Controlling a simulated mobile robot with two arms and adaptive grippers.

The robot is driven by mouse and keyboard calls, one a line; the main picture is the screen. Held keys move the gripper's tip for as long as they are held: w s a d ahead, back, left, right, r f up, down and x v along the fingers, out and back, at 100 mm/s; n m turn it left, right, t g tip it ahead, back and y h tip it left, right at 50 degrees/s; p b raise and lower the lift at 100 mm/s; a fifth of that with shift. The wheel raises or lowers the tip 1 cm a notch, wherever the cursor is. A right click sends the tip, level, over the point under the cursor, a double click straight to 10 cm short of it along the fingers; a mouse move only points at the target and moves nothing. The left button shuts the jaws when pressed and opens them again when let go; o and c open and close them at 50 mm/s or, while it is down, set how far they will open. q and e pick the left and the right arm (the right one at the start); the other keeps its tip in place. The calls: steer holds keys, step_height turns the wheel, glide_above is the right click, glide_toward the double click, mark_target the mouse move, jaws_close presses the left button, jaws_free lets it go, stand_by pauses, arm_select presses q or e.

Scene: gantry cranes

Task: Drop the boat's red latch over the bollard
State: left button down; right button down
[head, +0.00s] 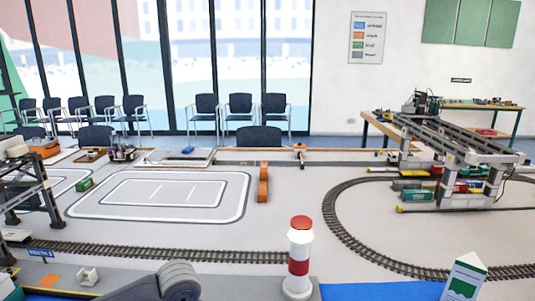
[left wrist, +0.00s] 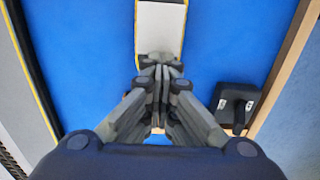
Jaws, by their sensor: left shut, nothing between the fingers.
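My left gripper (left wrist: 162,72) shows in the left wrist view with its grey fingers closed together and nothing between them. It is over a blue surface (left wrist: 85,50), with its tips at the near end of a white and grey strip with a yellow edge (left wrist: 160,25). A dark square plate with a short black post (left wrist: 237,105) is to the right of the fingers; it may be the bollard, but I cannot tell. I cannot make out the red latch in either view. My right gripper is not in view.
In the head view, a red-and-white lighthouse (head: 299,262) stands at the front middle. Rail track (head: 170,252) crosses behind it. Gantry cranes stand at the left (head: 35,190) and right (head: 450,150). A small pale block (head: 87,276) sits at the front left.

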arm_select(q)
steer(key=shift+a+f, duration=0.25)
steer(key=shift+f, duration=0.05)
steer(key=shift+a, duration=0.5)
steer(key=shift+w+a+r, duration=0.15)
steer(key=shift+r, duration=0.05)
step_height(320, 180, up, 10)
steer(key=a+p, duration=0.2)
steer(key=p, duration=0.2)
steer(key=shift+a, duration=0.2)
stand_by(1.0)
